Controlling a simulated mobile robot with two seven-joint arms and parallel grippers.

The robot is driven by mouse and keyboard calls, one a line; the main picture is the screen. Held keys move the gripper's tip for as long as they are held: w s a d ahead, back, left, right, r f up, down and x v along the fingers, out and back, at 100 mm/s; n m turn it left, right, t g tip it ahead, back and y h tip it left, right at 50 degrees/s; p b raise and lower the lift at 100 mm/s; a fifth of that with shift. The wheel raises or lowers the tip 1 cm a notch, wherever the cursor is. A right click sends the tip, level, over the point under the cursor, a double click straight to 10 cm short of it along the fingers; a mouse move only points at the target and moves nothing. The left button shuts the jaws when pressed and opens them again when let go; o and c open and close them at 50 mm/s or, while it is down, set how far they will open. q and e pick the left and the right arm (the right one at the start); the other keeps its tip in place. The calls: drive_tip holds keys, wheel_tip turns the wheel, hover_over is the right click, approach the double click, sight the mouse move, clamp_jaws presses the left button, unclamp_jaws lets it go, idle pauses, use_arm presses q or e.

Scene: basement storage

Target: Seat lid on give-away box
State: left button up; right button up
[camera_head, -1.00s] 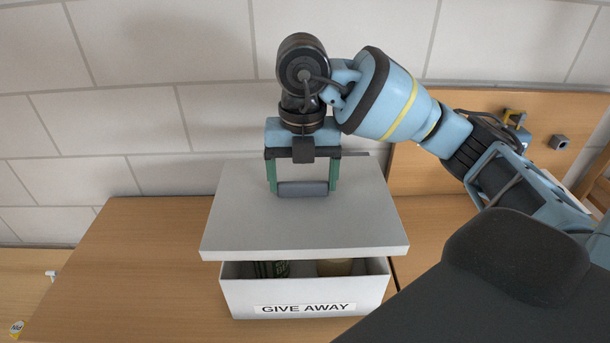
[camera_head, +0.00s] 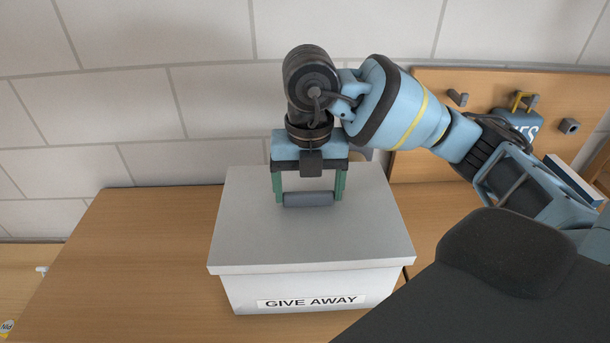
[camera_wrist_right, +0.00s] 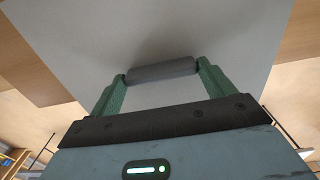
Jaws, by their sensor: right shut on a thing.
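The white give-away box (camera_head: 250,293) stands on the wooden surface with its "GIVE AWAY" label facing me. The light grey lid (camera_head: 310,240) lies over the box opening, and its front edge meets the top of the front wall with no gap showing. My right gripper (camera_head: 309,198) is shut on the lid's dark grey bar handle, with green fingers at both ends. The right wrist view shows the handle (camera_wrist_right: 161,71) between the fingers and the lid (camera_wrist_right: 150,30) behind. My left gripper is not in view.
The wooden surface (camera_head: 140,250) is clear to the left of the box. A wooden board with hooks (camera_head: 570,125) and a dark blue lettered item (camera_head: 517,121) stands at the back right. A pale brick wall (camera_head: 130,100) is close behind.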

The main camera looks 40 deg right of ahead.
drive_tip(key=shift+f, duration=0.85)
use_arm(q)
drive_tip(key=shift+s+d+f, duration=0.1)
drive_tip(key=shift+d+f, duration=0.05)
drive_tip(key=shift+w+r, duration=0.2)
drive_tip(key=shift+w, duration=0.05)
use_arm(e)
drive_tip(key=shift+f, duration=0.1)
drive_tip(key=shift+f, duration=0.7)
idle(1.3)
drive_tip(key=o, duration=0.9)
drive_tip(key=shift+c, duration=0.2)
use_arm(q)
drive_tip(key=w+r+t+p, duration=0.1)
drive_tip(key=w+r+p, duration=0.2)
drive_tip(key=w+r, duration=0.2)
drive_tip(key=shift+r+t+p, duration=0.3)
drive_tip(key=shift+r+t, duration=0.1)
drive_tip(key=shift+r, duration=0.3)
use_arm(e)
drive_tip(key=shift+r, duration=3.55)
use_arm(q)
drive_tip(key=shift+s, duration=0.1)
use_arm(e)
drive_tip(key=shift+s+f, duration=0.1)
drive_tip(key=shift+f, duration=0.05)
